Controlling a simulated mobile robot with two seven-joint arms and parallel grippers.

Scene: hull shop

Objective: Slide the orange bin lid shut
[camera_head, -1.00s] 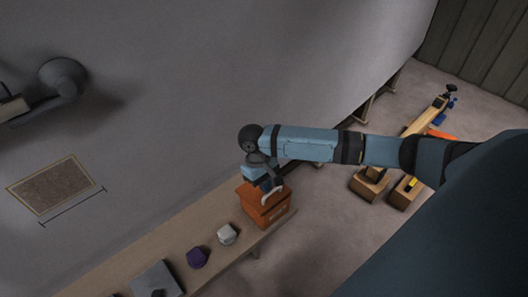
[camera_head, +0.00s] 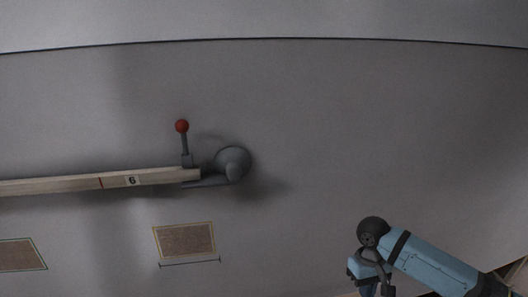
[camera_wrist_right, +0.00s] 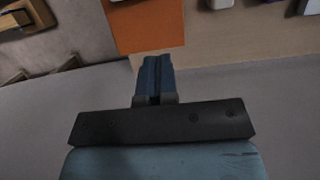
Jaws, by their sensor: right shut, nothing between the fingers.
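The orange bin (camera_wrist_right: 148,24) shows only in part, at the top of the right wrist view. Whether this surface is its lid or its body, and how far the lid is open, I cannot tell. My right gripper (camera_wrist_right: 154,65) is shut and empty, its fingertips just below the orange surface in that view; I cannot tell whether they touch it. In the head view the right gripper (camera_head: 373,284) is at the bottom edge, and the bin is out of frame. My left gripper is not in view.
The tan bench top (camera_wrist_right: 240,38) extends right of the bin, with small objects cut off at the top edge. A wooden piece (camera_wrist_right: 26,18) is at upper left. In the head view, a wooden batten (camera_head: 80,184) and red-knobbed lever (camera_head: 182,127) are on the grey hull wall.

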